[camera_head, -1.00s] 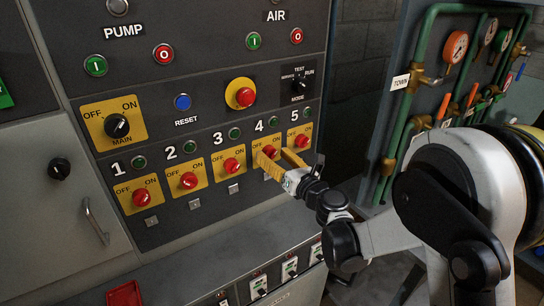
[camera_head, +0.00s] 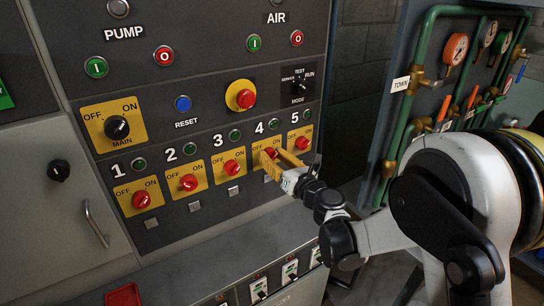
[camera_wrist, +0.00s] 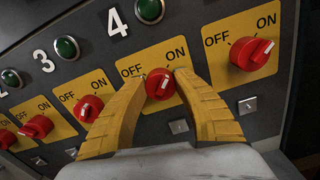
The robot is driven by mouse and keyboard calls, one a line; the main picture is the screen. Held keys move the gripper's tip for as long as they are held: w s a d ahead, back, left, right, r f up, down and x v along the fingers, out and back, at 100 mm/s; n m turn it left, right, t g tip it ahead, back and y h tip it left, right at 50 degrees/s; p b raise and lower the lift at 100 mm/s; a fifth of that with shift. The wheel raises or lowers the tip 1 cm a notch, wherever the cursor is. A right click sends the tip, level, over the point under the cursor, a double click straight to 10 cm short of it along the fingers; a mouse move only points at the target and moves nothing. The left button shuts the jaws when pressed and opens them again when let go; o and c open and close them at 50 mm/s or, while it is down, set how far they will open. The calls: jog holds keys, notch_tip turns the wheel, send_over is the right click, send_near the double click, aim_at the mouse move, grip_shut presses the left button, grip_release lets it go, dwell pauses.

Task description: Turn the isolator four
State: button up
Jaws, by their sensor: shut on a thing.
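Isolator four is a red rotary knob (camera_wrist: 160,84) on a yellow plate marked OFF and ON, below the number 4. In the head view the knob (camera_head: 271,153) is partly covered by my gripper (camera_head: 274,156), which reaches in from the lower right.
Isolator three (camera_head: 231,167) is just to the left and isolator five (camera_head: 303,143) just to the right, both close to my fingers. A red emergency button (camera_head: 245,98) stands out above. A ledge with breakers (camera_head: 290,272) lies below.

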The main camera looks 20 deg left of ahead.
jog(key=n+b, duration=0.1)
jog(key=n, duration=0.4)
jog(key=n+b, duration=0.1)
jog(key=n, duration=0.3)
jog(key=shift+s+a, duration=0.1)
jog(key=n, duration=0.4)
jog(key=shift+f+n+b, duration=0.1)
jog(key=shift+n+b, duration=0.3)
jog(key=shift+n, duration=1.9)
jog(key=o, duration=1.2)
